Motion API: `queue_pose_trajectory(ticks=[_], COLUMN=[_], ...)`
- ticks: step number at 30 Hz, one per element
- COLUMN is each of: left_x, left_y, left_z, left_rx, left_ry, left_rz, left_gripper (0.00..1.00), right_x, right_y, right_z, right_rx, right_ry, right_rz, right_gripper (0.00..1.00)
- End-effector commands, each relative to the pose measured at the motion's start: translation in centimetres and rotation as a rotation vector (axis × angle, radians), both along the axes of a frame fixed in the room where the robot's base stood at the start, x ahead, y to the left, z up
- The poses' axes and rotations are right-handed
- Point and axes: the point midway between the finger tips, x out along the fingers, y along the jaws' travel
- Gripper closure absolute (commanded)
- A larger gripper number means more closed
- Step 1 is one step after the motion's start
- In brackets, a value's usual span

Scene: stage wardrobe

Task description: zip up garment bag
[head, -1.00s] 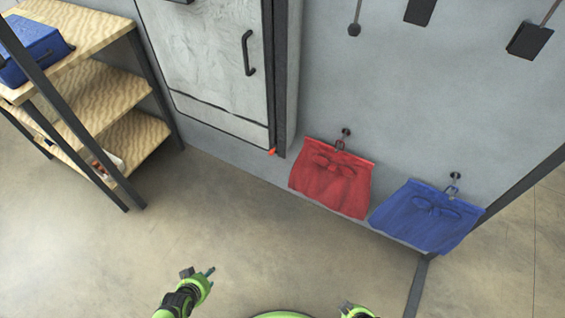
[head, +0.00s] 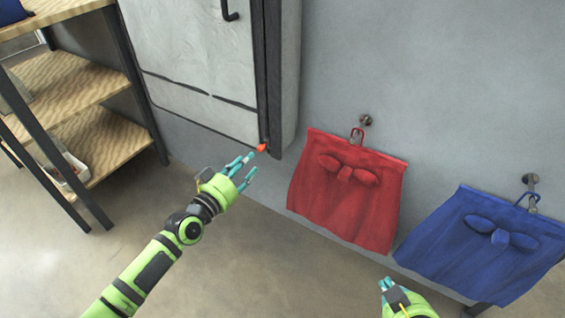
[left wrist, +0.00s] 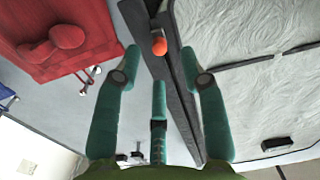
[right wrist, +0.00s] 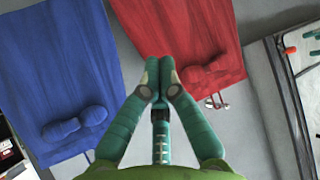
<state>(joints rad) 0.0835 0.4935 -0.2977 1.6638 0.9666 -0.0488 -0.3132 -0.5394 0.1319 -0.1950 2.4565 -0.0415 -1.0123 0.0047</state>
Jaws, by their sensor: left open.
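The garment bag (head: 195,60) is a pale grey, wrinkled panel on the wall with a black zip strip (head: 272,70) down its right edge. An orange zip pull (head: 261,148) sits at the strip's bottom end; it also shows in the left wrist view (left wrist: 159,46). My left gripper (head: 243,168) is open just left of and below the pull. In the left wrist view (left wrist: 160,62) the pull appears between the spread fingertips, slightly beyond them; contact cannot be told. My right gripper (head: 385,284) is low at the right, its fingertips together and empty in the right wrist view (right wrist: 160,68).
A red cloth bag (head: 345,190) and a blue one (head: 485,245) hang from wall hooks right of the garment bag. A shelf unit (head: 85,110) with wooden boards stands at the left. The floor (head: 250,270) in front is clear.

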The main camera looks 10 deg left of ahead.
Motion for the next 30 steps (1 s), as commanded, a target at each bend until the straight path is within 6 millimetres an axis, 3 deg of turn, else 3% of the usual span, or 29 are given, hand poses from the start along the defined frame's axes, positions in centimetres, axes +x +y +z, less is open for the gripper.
queue_pose_trajectory(ticks=[8, 21, 30], left_x=[1.3, 5.8, 6.8], left_y=[-0.6, -2.2, -2.6], left_z=[0.5, 0.3, 0.4], left_rx=[-0.011, -0.009, -0.007], left_ry=[-0.022, -0.02, -0.019], left_rz=[-0.008, -0.008, -0.009], left_gripper=[0.58, 0.58, 0.58], right_x=[0.9, 3.9, 4.1], right_y=[0.6, 3.4, 4.0], right_z=[1.6, 8.7, 10.7], right_rx=[0.02, 0.109, 0.133], right_ry=[-0.098, -0.492, -0.592], right_rz=[0.012, 0.07, 0.084], right_gripper=[1.0, 1.0, 1.0])
